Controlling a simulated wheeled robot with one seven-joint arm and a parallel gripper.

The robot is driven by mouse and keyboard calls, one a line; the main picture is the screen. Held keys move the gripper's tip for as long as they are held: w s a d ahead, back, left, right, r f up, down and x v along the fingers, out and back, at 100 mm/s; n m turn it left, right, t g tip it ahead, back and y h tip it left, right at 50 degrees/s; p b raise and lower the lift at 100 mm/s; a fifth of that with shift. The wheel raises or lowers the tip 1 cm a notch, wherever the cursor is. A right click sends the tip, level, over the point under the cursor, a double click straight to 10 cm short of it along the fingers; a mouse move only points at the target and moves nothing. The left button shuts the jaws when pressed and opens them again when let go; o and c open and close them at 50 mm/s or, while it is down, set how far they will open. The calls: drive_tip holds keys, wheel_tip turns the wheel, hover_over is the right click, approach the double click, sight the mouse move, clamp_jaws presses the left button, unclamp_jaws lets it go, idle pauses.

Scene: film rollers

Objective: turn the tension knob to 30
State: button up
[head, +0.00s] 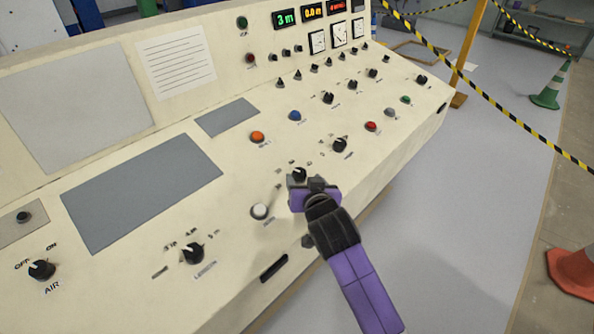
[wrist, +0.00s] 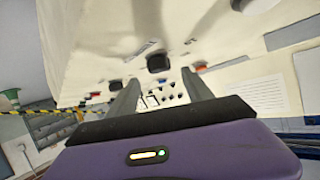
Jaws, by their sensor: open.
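The sloped cream console carries several black knobs with small labels. I cannot read which one is marked tension. One black knob (head: 300,173) shows just above my gripper (head: 300,188) in the head view, partly hidden by it. Another black knob (head: 340,144) sits further up and right, apart from my gripper. In the wrist view my gripper (wrist: 162,90) has its two grey fingers spread, with nothing held between them. A black knob (wrist: 158,62) shows beyond and between the fingers. I cannot tell whether the fingers touch anything.
A white button (head: 260,211) is just left of my gripper, with another knob (head: 193,253) further left. Orange (head: 258,137), blue (head: 295,116) and red (head: 371,126) buttons lie higher on the panel. Striped tape (head: 480,97) and a cone (head: 549,93) stand on the right.

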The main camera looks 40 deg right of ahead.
sight(299, 173)
drive_tip(key=shift+x, duration=3.15)
clamp_jaws()
drive_tip(key=shift+m, duration=0.3)
drive_tip(key=shift+f+m+g+h+b, duration=0.15)
drive_tip(key=shift+m+g+h+b, duration=0.7)
drive_tip(key=shift+b, duration=0.25)
drive_tip(key=m+g+h+b, duration=0.1)
drive_tip(key=m+g+b, duration=0.1)
drive_tip(key=m, duration=0.1)
drive_tip(key=shift+w, duration=0.1)
drive_tip(key=shift+m+g+h+b, duration=0.65)
drive_tip(key=shift+m+g+b, duration=1.35)
drive_tip(key=shift+m+g, duration=0.6)
